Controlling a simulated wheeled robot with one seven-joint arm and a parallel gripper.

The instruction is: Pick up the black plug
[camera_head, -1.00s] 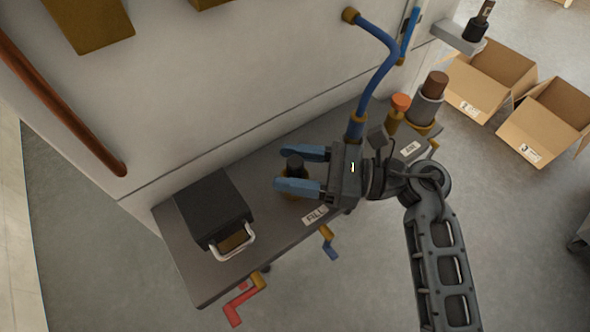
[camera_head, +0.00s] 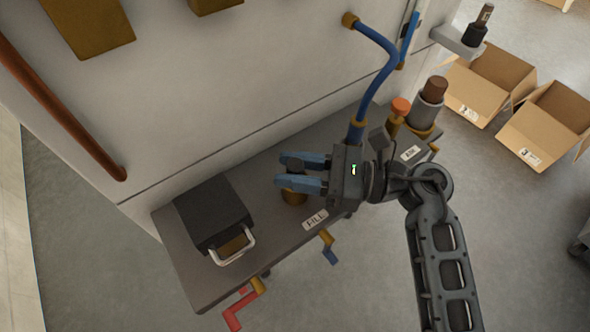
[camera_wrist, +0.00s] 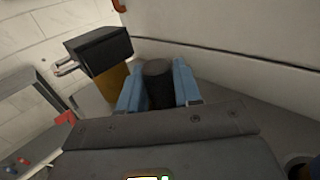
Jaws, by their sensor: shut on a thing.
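The black plug (camera_wrist: 158,84) is upright between the two blue fingers of my gripper (camera_head: 292,171) and touches both. In the head view only a little of the plug (camera_head: 294,168) shows between the fingers. Just below the gripper is a brass fitting (camera_head: 294,197) on the grey bench, near the FILL label. I cannot tell whether the plug still touches the fitting. In the wrist view the gripper (camera_wrist: 158,88) shows with its fingers closed on the plug's sides.
A black box with a metal handle (camera_head: 213,212) stands on the bench (camera_head: 185,268) to the left. A blue hose (camera_head: 378,75) rises behind my gripper. An orange knob (camera_head: 400,107) and a grey cylinder (camera_head: 428,108) stand right. Red (camera_head: 238,310) and blue (camera_head: 330,254) valve handles jut out in front.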

